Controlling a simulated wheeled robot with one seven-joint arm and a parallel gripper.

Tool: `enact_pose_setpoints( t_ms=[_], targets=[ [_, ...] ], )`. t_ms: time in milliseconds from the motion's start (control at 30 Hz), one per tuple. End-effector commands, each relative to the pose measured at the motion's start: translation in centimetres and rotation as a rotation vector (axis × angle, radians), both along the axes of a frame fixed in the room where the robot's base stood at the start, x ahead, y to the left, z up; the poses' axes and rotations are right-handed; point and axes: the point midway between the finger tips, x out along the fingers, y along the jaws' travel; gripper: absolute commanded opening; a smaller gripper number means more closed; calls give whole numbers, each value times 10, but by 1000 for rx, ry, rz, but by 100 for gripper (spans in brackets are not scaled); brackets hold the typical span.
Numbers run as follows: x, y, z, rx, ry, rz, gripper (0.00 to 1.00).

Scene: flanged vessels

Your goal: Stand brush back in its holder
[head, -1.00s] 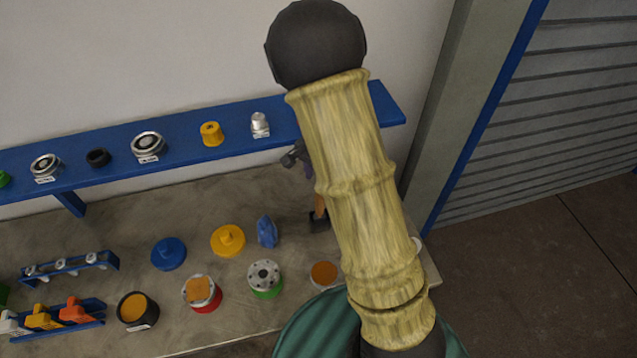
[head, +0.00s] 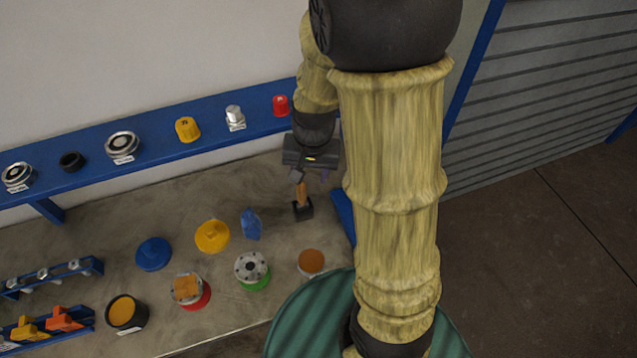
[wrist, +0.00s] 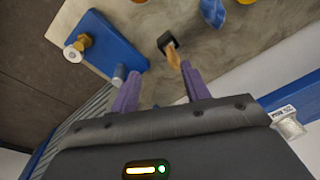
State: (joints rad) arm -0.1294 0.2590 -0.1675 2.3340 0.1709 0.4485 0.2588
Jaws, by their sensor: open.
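The brush's wooden handle (head: 302,194) rises upright from a small square black holder (head: 303,211) on the bench, towards its back right. The brush's lower end is hidden in the black piece. In the wrist view, the handle (wrist: 174,59) points towards me, and the black holder (wrist: 165,41) lies beyond it. My gripper (head: 311,176) is just above the handle, fingers pointing down. In the wrist view, my gripper (wrist: 160,70) is open, with two purple fingers apart; the handle top is near the right finger. I cannot tell whether they touch.
A blue wall shelf (head: 150,132) with fittings runs behind my gripper. A blue flange piece (head: 250,224) and a yellow flange (head: 212,236) stand left of the holder. A blue plate (wrist: 108,48) with a brass fitting lies beside it. Several vessels stand in front.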

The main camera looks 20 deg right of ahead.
Motion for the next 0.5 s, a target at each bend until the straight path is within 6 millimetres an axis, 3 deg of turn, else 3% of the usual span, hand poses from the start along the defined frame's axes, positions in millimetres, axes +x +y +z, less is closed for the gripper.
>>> enact_pose_setpoints(
  t_ms=[200,300,500],
  targets=[
    [-51,0,28,-69,-101,325,47],
    [-63,0,32,-95,-122,408,47],
    [-66,0,32,-104,-127,435,47]
  ],
)
